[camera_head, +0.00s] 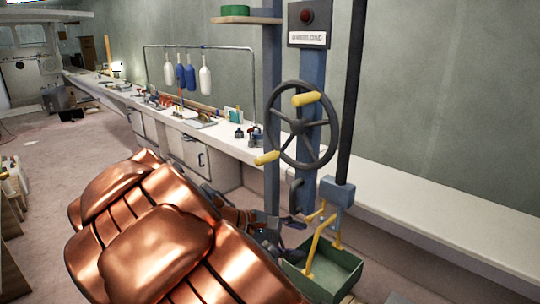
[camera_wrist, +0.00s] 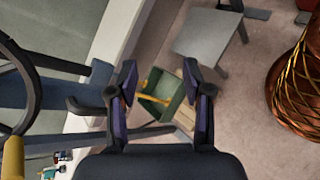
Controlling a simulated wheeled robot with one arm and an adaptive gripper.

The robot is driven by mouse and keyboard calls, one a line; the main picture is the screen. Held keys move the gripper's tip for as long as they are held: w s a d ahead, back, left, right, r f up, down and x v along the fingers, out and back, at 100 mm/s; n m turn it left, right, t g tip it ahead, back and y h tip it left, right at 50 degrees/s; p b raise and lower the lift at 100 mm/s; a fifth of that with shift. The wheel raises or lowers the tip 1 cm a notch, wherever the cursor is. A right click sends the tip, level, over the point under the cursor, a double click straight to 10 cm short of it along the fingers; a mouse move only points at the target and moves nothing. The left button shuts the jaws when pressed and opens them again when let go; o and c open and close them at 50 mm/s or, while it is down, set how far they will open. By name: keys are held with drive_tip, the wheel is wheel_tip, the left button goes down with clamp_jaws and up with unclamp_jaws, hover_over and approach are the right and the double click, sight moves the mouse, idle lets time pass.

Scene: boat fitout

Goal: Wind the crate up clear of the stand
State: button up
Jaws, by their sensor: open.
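The green crate (camera_head: 334,276) hangs by yellow straps (camera_head: 318,243) below a blue block (camera_head: 338,194) at the lower right of the head view. The wrist view shows the crate (camera_wrist: 168,108) between and beyond my fingers. A grey handwheel (camera_head: 301,125) with two yellow knobs (camera_head: 306,99) is on the blue post above it. The wheel's rim (camera_wrist: 28,95) also shows at the left of the wrist view. My gripper (camera_wrist: 158,85) is open and empty, apart from the wheel. In the head view my arm partly hides the crate's left side. I cannot tell whether the crate touches the stand.
A long white bench (camera_head: 440,215) runs along the wall, with small tools on it. Bottles (camera_head: 187,75) hang from a rail.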

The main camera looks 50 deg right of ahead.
drive_tip(key=w+d+r+n+h, duration=0.3)
drive_tip(key=w+d+r+h, duration=0.15)
drive_tip(key=w, duration=0.35)
drive_tip(key=n+t+h, duration=0.4)
drive_tip(key=n+h, duration=0.3)
approach(271, 154)
drive_tip(key=shift+n, duration=0.5)
drive_tip(key=shift+w+p+x, duration=0.2)
drive_tip(key=shift+p+x, duration=0.35)
drive_tip(key=shift+x, duration=2.1)
drive_tip(key=shift+w+p+x, duration=0.2)
drive_tip(key=shift+p+x, duration=0.35)
drive_tip(key=shift+x, duration=2.05)
drive_tip(key=shift+d+f, duration=0.1)
drive_tip(key=shift+f, duration=0.15)
clamp_jaws()
